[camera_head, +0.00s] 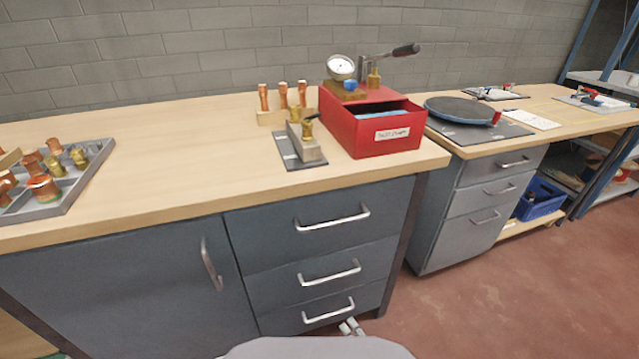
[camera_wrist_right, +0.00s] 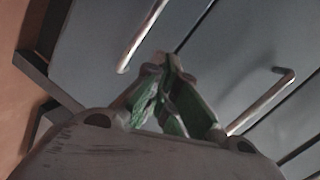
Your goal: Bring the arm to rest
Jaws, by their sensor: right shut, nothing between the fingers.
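My right gripper (camera_head: 352,326) shows only as small grey fingertips at the bottom of the head view, in front of the lowest drawer of the near bench. In the right wrist view the gripper (camera_wrist_right: 166,62) has its green-sided fingers brought together at the tips, with nothing between them. Behind it are the grey drawer fronts with their metal handles. A gap from the fingers to the handles shows in that view, but the distance is hard to tell. My left gripper is not in view.
The near workbench (camera_head: 180,180) carries a grey tray (camera_head: 75,190) of copper and brass fittings, a small block on a dark mat (camera_head: 290,155), and a red box (camera_head: 390,133) with a gauge and lever. A second bench (camera_head: 550,125) stands right. Red floor (camera_head: 500,300) is clear.

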